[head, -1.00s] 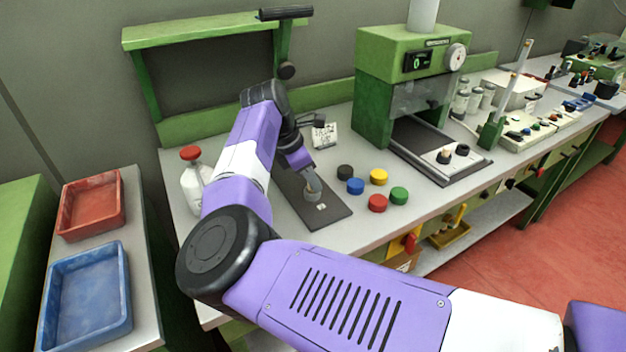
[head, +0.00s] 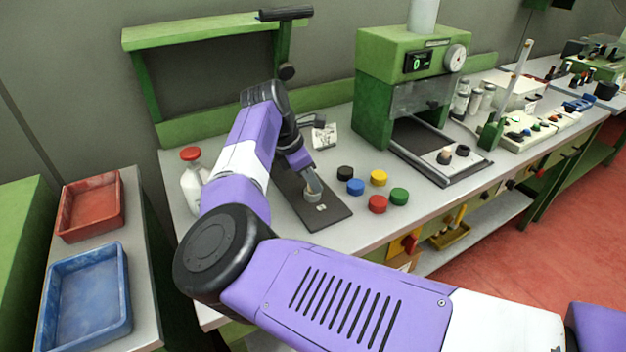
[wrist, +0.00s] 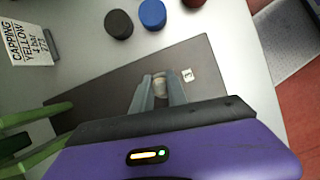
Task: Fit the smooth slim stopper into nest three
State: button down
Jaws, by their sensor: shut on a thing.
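My gripper (head: 313,192) is low over a dark plate (head: 338,213) on the bench. In the wrist view its two grey fingers (wrist: 160,82) are shut on a pale beige stopper (wrist: 160,89), seen from above between the fingertips. A small white tag marked 3 (wrist: 187,75) lies on the plate just right of the fingertips; it also shows in the head view (head: 321,207). The nest beside the tag is hidden under the stopper and fingers. I cannot tell whether the stopper's lower end is in the nest or above it.
Black (head: 345,172), blue (head: 355,186), yellow (head: 379,177), red (head: 377,203) and green (head: 399,195) caps stand right of the plate. A green press (head: 400,95) stands at the back right.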

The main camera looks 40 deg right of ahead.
aim_at(315, 198)
jog(key=shift+s+a+f+y, duration=0.1)
jog(key=shift+s+a+f, duration=0.05)
jog(key=shift+f, duration=0.45)
jog(key=shift+s+a+f+y, duration=0.1)
jog(key=shift+s+a+f, duration=0.1)
jog(key=shift+f, duration=0.35)
jog(key=shift+s+a+f+y, duration=0.1)
jog(key=shift+s+f, duration=0.05)
jog(key=shift+f, duration=0.45)
jog(key=c, duration=1.2)
grip_release()
jog(key=shift+c, duration=0.2)
jog(key=d+v, duration=0.1)
jog(key=v, duration=1)
jog(key=shift+w+d+b, duration=0.25)
jog(key=shift+b, duration=0.15)
jog(key=shift+r, duration=0.15)
